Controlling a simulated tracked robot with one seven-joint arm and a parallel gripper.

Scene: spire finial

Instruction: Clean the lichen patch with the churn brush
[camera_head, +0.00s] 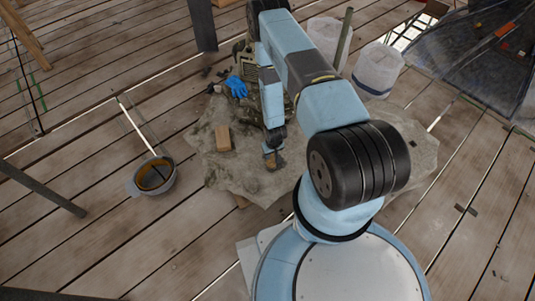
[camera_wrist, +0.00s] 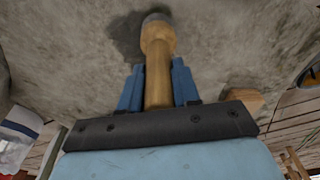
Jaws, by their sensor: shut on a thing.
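My gripper (camera_wrist: 157,85) is shut on the wooden handle of the churn brush (camera_wrist: 158,60), with one blue finger on each side. The brush's rounded wooden head points away from the gripper, and its dark end is near or against a rough grey surface; I cannot tell if they touch. A dark patch (camera_wrist: 124,35) shows on that surface beside the head; whether it is lichen or shadow is unclear. In the head view my gripper (camera_head: 272,140) points down with the brush (camera_head: 273,161) over the grey sheet (camera_head: 225,172). The arm hides part of the sheet.
A wooden block (camera_head: 223,138) lies left of the brush. Blue gloves (camera_head: 236,87) and a greenish crate-like object (camera_head: 243,60) are behind. White containers (camera_head: 378,70) stand at back right. The plank floor at left is mostly open.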

